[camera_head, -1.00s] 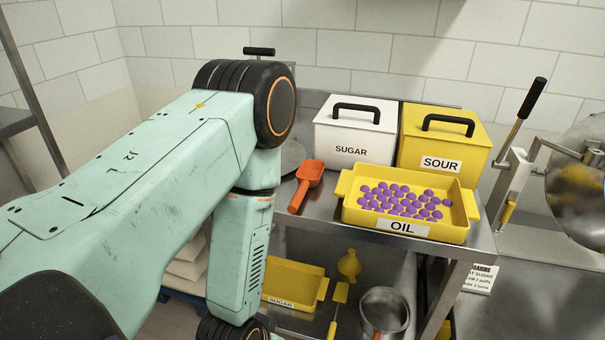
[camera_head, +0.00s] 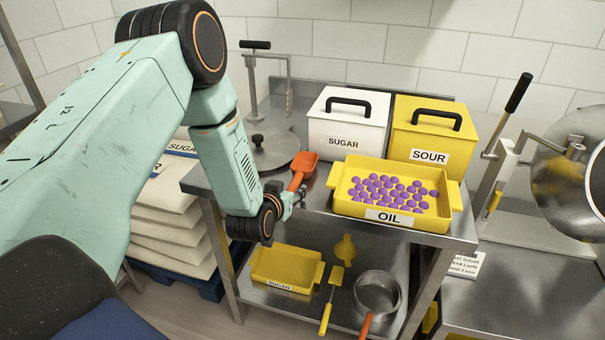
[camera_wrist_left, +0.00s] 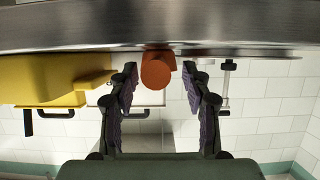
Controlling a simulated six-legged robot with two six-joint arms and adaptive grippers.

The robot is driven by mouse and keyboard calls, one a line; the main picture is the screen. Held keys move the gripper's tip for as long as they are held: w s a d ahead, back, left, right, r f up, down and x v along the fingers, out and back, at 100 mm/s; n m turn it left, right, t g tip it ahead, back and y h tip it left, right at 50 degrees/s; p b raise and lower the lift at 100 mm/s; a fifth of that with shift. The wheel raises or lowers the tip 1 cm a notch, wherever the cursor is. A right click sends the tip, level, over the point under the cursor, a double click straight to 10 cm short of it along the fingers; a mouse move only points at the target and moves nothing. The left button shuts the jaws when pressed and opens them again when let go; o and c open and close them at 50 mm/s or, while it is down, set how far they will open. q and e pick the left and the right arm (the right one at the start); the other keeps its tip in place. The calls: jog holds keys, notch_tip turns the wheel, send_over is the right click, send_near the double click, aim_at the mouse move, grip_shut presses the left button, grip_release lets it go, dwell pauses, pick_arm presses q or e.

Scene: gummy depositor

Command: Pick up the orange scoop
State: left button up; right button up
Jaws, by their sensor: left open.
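The orange scoop (camera_head: 304,163) lies on the steel table, left of the yellow OIL tray and in front of the white SUGAR box. Its handle points toward the table's front edge. My left gripper (camera_head: 291,201) is at that edge, by the handle end. In the left wrist view the round orange handle end of the scoop (camera_wrist_left: 157,73) shows between the two open fingers of my left gripper (camera_wrist_left: 160,70). I cannot tell whether the fingers touch it. My right gripper is not in view.
The OIL tray (camera_head: 347,207) holds many purple gummies. The SUGAR box (camera_head: 330,139) and yellow SOUR box (camera_head: 405,143) stand behind. A round metal lid (camera_head: 279,156) lies left of the scoop. The lower shelf holds a yellow tray (camera_head: 273,285) and a pot (camera_head: 377,292).

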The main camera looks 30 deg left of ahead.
aim_at(299, 177)
pick_arm(q)
jog(key=shift+x, duration=1.15)
jog(key=shift+w+d+f, duration=0.15)
jog(key=shift+w, duration=0.1)
jog(key=shift+s, duration=0.1)
jog(key=shift+c, duration=1.3)
jog(key=c, duration=0.6)
grip_shut()
